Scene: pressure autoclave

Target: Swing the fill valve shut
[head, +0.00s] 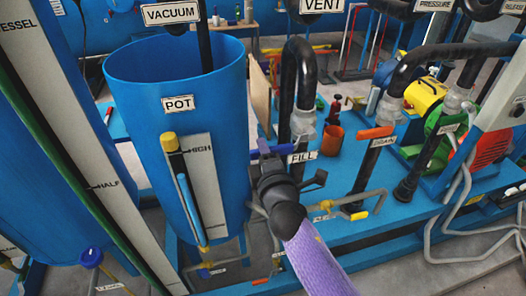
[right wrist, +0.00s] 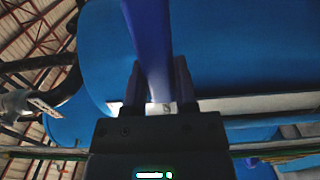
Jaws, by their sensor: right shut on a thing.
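The fill valve's blue-purple lever handle (head: 262,151) shows just left of the FILL label (head: 302,157), beside the pipe to the right of the blue pot (head: 178,120). My right gripper (head: 268,160) reaches up from the bottom and is shut on this handle. In the right wrist view the handle (right wrist: 148,40) is a long blue bar running up from between the two dark fingers of my right gripper (right wrist: 158,88). The valve body is mostly hidden behind my gripper. My left gripper is not in view.
A black pipe (head: 305,70) rises behind the FILL label. To the right are an orange-handled drain valve (head: 375,132), a yellow-handled valve (head: 358,215) low on the skid and a green and red pump (head: 470,135). The tall blue vessel (head: 25,150) stands at left.

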